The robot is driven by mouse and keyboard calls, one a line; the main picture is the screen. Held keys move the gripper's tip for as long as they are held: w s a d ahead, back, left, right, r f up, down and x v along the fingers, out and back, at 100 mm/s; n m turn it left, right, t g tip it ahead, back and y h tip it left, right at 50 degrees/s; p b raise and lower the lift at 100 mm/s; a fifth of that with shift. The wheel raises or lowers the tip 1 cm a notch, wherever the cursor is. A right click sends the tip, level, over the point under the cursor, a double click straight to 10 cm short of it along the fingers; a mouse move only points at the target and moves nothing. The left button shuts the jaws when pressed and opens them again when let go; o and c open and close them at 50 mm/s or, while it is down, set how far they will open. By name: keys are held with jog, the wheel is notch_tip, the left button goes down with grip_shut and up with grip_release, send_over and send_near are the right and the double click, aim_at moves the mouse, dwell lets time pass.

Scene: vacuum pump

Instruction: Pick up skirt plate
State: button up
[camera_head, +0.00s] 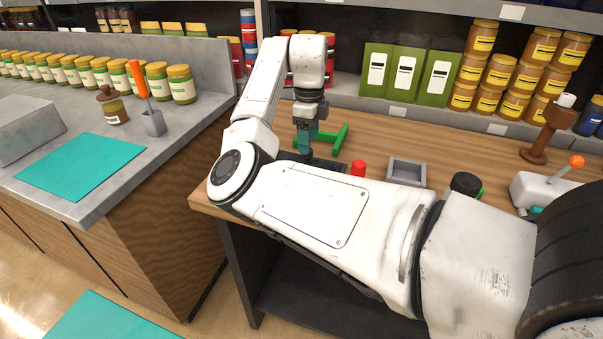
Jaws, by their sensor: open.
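My gripper (305,148) points down over the wooden table, at the far end of my arm. It is open, but the gap between its fingers is hard to see. A green piece with bars (333,139) lies right at the gripper, partly hidden by it; I cannot tell if they touch. A dark flat piece shows below the gripper, mostly covered by my arm. A grey square tray-like piece (407,162) with a raised rim lies to the right. None is clearly marked as the skirt plate, so I cannot tell which one it is.
A red cylinder (358,169) stands near the arm. A black round part (465,184), a brown stand (540,143) and a grey box with an orange-knobbed lever (548,188) are to the right. Shelves with jars (500,72) and green boxes (408,72) rise behind.

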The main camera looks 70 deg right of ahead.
aim_at(307, 160)
notch_tip(307, 160, down, 5)
jog(key=shift+r, duration=0.1)
jog(key=shift+c, duration=0.3)
grip_shut()
dwell(0.4)
